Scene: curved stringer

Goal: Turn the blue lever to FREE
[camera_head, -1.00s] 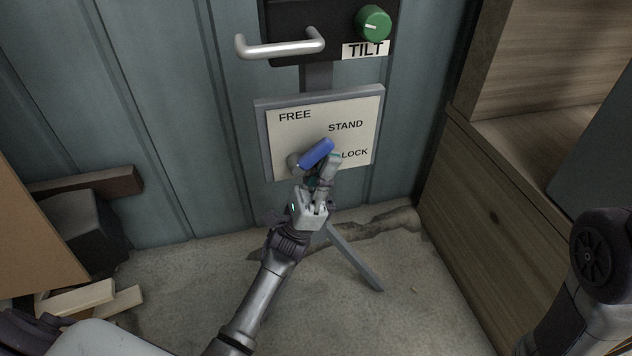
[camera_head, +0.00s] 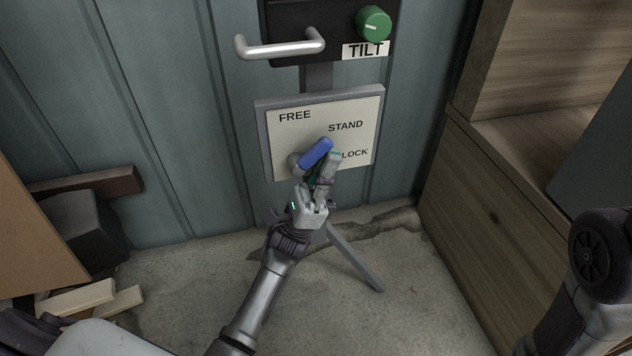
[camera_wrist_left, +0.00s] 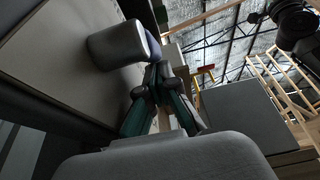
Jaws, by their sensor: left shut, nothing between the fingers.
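The blue lever (camera_head: 316,152) is mounted on a white sign panel (camera_head: 280,138) and points up and right from its grey hub, between the STAND and LOCK labels. The FREE label (camera_head: 295,116) is at the panel's upper left. My left gripper (camera_head: 329,162) is shut and empty, just below and right of the lever, partly covering the LOCK label. In the left wrist view the gripper (camera_wrist_left: 160,75) has its fingertips together beside the grey hub (camera_wrist_left: 118,45) and a bit of the blue lever (camera_wrist_left: 152,44). I cannot tell whether they touch. My right gripper is not in view.
Above the panel are a silver handle (camera_head: 280,47) and a green knob (camera_head: 373,23) with a TILT label. A grey strut (camera_head: 352,258) slopes to the floor below. Wooden cabinetry (camera_head: 500,215) stands at right; wood scraps (camera_head: 90,299) lie at lower left.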

